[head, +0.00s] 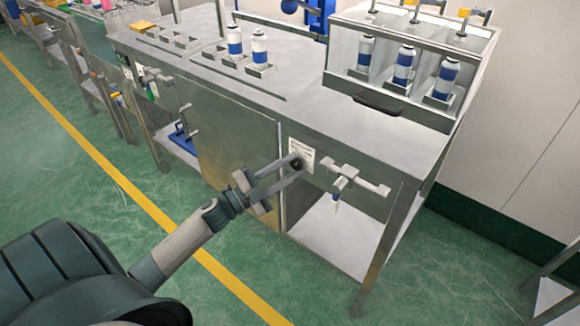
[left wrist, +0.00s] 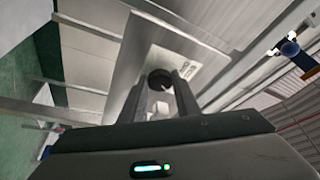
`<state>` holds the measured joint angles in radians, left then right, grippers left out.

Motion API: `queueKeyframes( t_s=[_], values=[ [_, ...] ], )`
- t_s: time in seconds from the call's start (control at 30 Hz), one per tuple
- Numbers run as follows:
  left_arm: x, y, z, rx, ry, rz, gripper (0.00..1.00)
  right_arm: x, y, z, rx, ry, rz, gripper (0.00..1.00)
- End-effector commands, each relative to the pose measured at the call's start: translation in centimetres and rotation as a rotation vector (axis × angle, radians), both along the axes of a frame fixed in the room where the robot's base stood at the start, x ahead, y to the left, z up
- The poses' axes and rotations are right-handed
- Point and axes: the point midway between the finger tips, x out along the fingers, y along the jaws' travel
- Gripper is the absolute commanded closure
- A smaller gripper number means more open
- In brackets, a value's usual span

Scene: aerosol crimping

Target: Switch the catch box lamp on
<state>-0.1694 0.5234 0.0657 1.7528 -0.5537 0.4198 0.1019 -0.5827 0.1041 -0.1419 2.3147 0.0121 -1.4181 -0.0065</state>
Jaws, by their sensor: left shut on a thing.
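A black round knob (head: 297,163) sits on a white printed label plate (head: 303,149) on the front panel of the steel bench. The print is too small to read. My left gripper (head: 289,169) reaches the knob from the front, its fingers shut on it. In the left wrist view the dark knob (left wrist: 159,78) sits between the two fingertips (left wrist: 161,93), with the label plate (left wrist: 177,62) behind. A clear-fronted box (head: 345,82) holding several blue-and-white cans stands on the bench at right. Whether it is the catch box, or any lamp is lit, I cannot tell. My right gripper is out of view.
A grey fixture with a hanging nozzle (head: 345,178) juts from the front panel just right of the knob. Two cans (head: 259,47) stand in holders on the bench top (head: 300,97). A yellow line (head: 130,200) crosses the open green floor.

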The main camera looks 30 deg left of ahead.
Motion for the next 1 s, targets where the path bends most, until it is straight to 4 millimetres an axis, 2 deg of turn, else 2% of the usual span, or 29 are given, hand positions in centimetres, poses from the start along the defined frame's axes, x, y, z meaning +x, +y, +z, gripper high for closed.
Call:
queueKeyframes(
  t_s=[0.23, 0.27, 0.3, 0.33, 0.77, 1.0],
  values=[
    [0.0, 0.0, -0.1, 0.003, 0.001, -0.001, 0.93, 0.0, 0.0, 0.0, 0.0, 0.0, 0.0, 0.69],
    [0.0, 0.0, -0.1, 0.003, 0.001, -0.001, 0.66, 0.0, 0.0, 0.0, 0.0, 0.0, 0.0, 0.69],
    [0.0, 0.0, -0.1, 0.003, 0.001, -0.001, 0.57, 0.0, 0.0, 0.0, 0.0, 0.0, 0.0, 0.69],
    [0.0, 0.0, -0.1, 0.003, 0.001, -0.001, 0.52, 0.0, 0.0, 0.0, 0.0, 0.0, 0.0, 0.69],
    [-0.3, 0.1, -0.1, 0.0, 0.001, -0.001, 0.52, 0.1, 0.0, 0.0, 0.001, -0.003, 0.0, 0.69],
    [-2.3, 1.0, -0.7, 0.001, 0.003, 0.001, 0.52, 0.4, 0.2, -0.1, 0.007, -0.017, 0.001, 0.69]
  ],
)
